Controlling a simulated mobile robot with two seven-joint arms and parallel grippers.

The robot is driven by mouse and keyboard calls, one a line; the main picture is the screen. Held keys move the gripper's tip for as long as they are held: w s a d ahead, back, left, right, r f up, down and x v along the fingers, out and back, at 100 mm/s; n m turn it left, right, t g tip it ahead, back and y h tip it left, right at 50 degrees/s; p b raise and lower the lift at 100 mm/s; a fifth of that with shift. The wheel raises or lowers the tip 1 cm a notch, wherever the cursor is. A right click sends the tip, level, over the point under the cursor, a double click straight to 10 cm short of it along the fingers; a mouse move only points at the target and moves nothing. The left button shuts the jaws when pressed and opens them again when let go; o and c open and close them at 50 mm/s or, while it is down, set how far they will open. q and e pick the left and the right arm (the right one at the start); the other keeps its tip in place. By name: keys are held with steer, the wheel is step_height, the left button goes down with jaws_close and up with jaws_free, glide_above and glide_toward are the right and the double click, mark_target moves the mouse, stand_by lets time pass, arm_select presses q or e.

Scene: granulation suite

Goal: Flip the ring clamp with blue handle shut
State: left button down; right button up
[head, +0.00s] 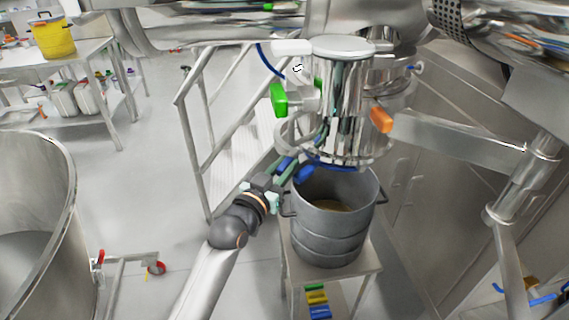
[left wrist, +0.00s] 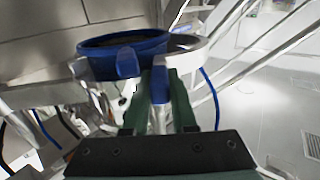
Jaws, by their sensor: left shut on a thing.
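The ring clamp (left wrist: 190,44) is a pale metal band at the blue-rimmed lower outlet (left wrist: 95,47) of the steel vessel (head: 342,100). In the left wrist view its band stands out to the right of the blue rim, so it looks open. Its blue handle (left wrist: 160,84) lies between my green fingers. My left gripper (left wrist: 162,100) is shut on this handle. In the head view, my left gripper (head: 284,172) is just below and left of the vessel's outlet. A second blue tab (left wrist: 127,62) sits on the rim. My right gripper is not in view.
A steel drum (head: 328,239) stands on a small stand (head: 364,262) right under the outlet. Green (head: 279,99) and orange (head: 381,120) handles stick out higher up the vessel. A railing (head: 196,125) stands behind. A large steel bin (head: 58,185) is at the left.

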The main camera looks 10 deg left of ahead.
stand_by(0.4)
arm_select(q)
steer(key=c, duration=0.7)
jaws_free()
steer(key=b+v, duration=0.1)
steer(key=v, duration=1.1)
steer(key=shift+s+r, duration=0.1)
steer(key=shift+s, duration=0.15)
